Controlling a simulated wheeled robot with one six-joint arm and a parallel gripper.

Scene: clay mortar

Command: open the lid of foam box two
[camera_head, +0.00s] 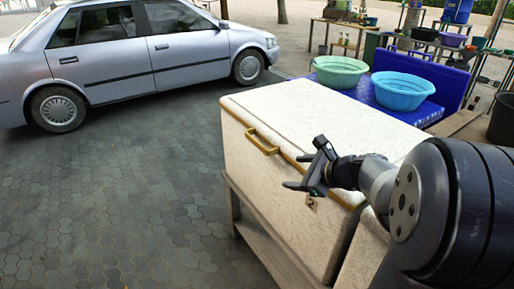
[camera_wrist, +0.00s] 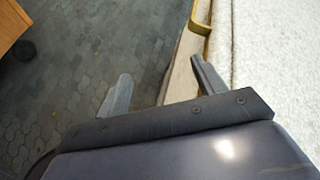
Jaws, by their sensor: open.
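Foam box two (camera_head: 270,185) is a white speckled box with a "2" mark on its front face. It stands on a wooden bench. Its lid (camera_head: 320,112) lies shut, with a gold trim line and a gold handle (camera_head: 262,141) on the front edge. My gripper (camera_head: 296,172) is open and empty in front of the box's front face, right of and below the handle. In the wrist view the fingers (camera_wrist: 163,76) are apart, and the handle (camera_wrist: 201,18) shows ahead at the top. The gripper is apart from the handle. My arm hides the box's right end.
Another pale box (camera_head: 364,262) stands close at the lower right, partly hidden by my arm. Green (camera_head: 340,72) and blue (camera_head: 402,92) basins sit on a blue surface behind. A silver car (camera_head: 130,55) is parked at left. The paving (camera_head: 130,190) between is clear.

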